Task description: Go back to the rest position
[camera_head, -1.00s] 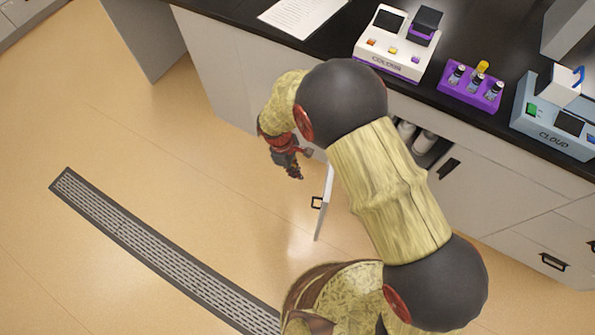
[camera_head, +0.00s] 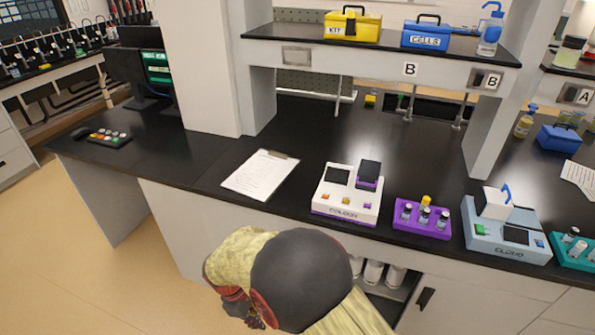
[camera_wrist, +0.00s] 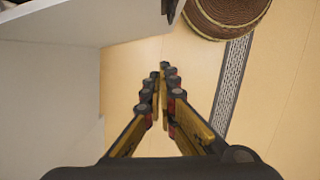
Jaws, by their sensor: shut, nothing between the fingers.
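My gripper (camera_wrist: 163,75) is shut and empty in the wrist view. Its dark fingertips meet above the tan floor. In the head view, part of my gripper (camera_head: 252,318) shows low at the bottom edge, below and in front of the bench; the arm hides much of it. My gripper is apart from everything on the bench.
The black bench top (camera_head: 210,150) carries a clipboard (camera_head: 260,174), a white-purple meter (camera_head: 346,195), a purple vial rack (camera_head: 422,219) and a blue-grey device (camera_head: 505,232). An open cupboard (camera_head: 375,278) is below. In the wrist view, a pale panel (camera_wrist: 50,100) stands left; a floor grate (camera_wrist: 232,80) lies right.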

